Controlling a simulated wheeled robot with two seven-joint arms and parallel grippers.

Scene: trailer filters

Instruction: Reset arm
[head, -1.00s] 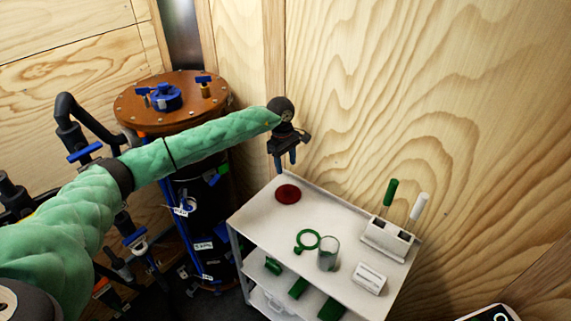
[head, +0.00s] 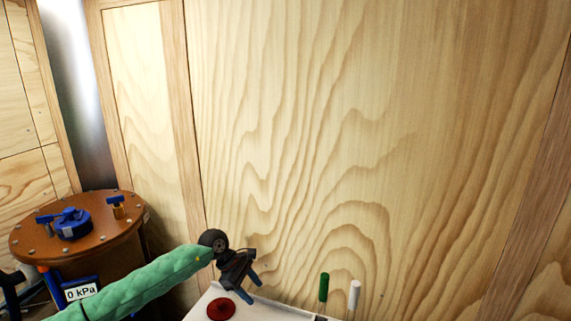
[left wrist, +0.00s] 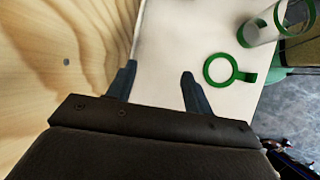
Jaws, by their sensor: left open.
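My left arm in its green sleeve comes in from the lower left in the head view. My left gripper (head: 247,289) is open and empty, above the back left of the white cart (head: 268,311), close to the wooden wall. In the left wrist view its two blue fingers (left wrist: 155,85) are spread apart over the white cart top (left wrist: 165,55), with nothing between them. My right gripper is not in view.
A red disc (head: 221,309) lies on the cart below the gripper. A green rod (head: 323,287) and a white rod (head: 354,295) stand upright further right. A green ring (left wrist: 222,70) lies beside a clear cylinder (left wrist: 262,30). A brown-lidded tank (head: 105,235) stands left; the wooden wall (head: 330,120) is behind.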

